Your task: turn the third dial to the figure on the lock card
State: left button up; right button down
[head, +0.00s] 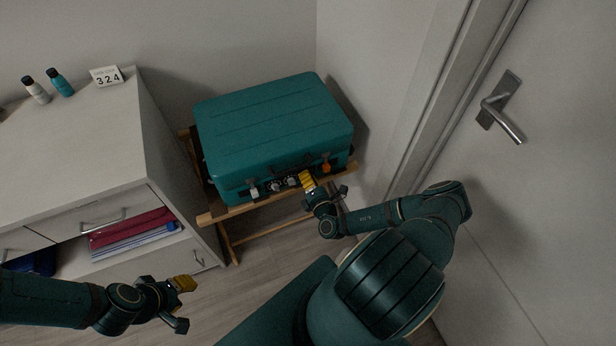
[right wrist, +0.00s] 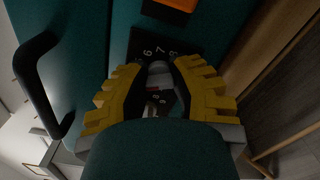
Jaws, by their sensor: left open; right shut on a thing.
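The lock card (head: 107,77), a small white card on the cabinet top, reads 3 2 4. A closed teal suitcase (head: 275,120) lies on a wooden rack, its front carrying a row of dials. Two dials (head: 291,181) show left of my right gripper (head: 307,182). That gripper is shut on the third dial (right wrist: 159,68), the one nearest the orange latch (head: 327,167). In the right wrist view, figures 6, 7 and 8 show on the dark plate above its knob; the fingers hide much of the dial. I cannot read its setting. My left gripper (head: 184,304) is open and empty.
A white cabinet (head: 70,140) with an open drawer of folded cloth (head: 130,228) stands left. Two bottles (head: 60,83) are on its top. A door with a lever handle (head: 502,120) is right. A black carry handle (right wrist: 38,80) is close to my right gripper.

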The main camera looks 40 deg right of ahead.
jog(key=shift+a+m, duration=0.15)
jog(key=shift+m, duration=0.95)
jog(key=shift+f, duration=0.1)
jog(key=c, duration=0.8)
grip_release()
jog(key=shift+o, duration=0.2)
jog(key=v, duration=1.2)
